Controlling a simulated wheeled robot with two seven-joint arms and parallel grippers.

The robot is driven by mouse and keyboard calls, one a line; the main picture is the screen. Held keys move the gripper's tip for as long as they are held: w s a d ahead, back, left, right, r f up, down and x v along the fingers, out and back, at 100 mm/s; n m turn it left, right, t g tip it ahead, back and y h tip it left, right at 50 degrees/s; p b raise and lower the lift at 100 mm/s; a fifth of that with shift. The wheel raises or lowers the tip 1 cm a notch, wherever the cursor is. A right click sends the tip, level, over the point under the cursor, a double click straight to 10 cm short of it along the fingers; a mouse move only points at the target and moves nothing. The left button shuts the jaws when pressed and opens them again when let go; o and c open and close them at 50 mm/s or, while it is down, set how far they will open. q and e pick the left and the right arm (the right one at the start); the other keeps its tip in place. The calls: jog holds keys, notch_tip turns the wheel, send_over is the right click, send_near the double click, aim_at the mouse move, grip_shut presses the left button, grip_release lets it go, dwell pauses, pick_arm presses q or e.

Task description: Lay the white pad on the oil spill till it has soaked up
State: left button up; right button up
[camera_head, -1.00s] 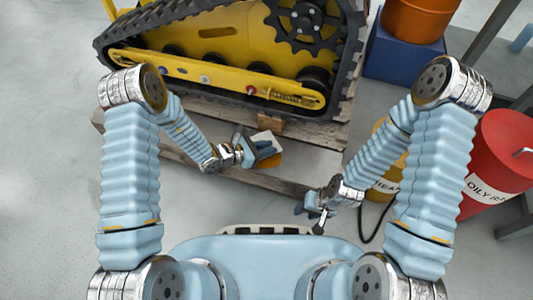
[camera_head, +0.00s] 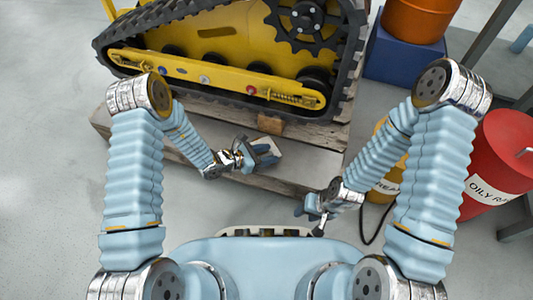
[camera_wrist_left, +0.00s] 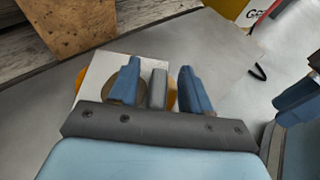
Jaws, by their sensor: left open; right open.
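The white pad (camera_head: 271,144) lies over the oil spill on the flat grey sheet. In the left wrist view the pad (camera_wrist_left: 106,66) shows beyond the left finger, and the amber oil spill (camera_wrist_left: 186,92) shows past its left and right sides. My left gripper (camera_head: 268,157) is at the pad. Its fingers (camera_wrist_left: 159,66) are open on either side of a grey upright piece (camera_wrist_left: 158,88), perhaps the pad's grip. The gripper hides part of the pad and spill. My right gripper (camera_head: 310,213) is open and empty, lower right of the pad.
A yellow tracked carrier (camera_head: 220,85) stands on a wooden pallet behind the sheet, with a wooden block (camera_head: 270,123) at its track. A red oily-rag bin (camera_head: 497,165), a yellow container (camera_head: 388,185) and an orange drum (camera_head: 418,20) on a blue block stand right. Left floor is clear.

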pick_arm(q)
jog(key=shift+a+r, duration=0.2)
jog(key=shift+r, duration=0.1)
jog(key=p+v, duration=0.2)
jog(key=v, duration=0.9)
jog(key=shift+s+a, duration=0.2)
jog(key=shift+s, duration=0.1)
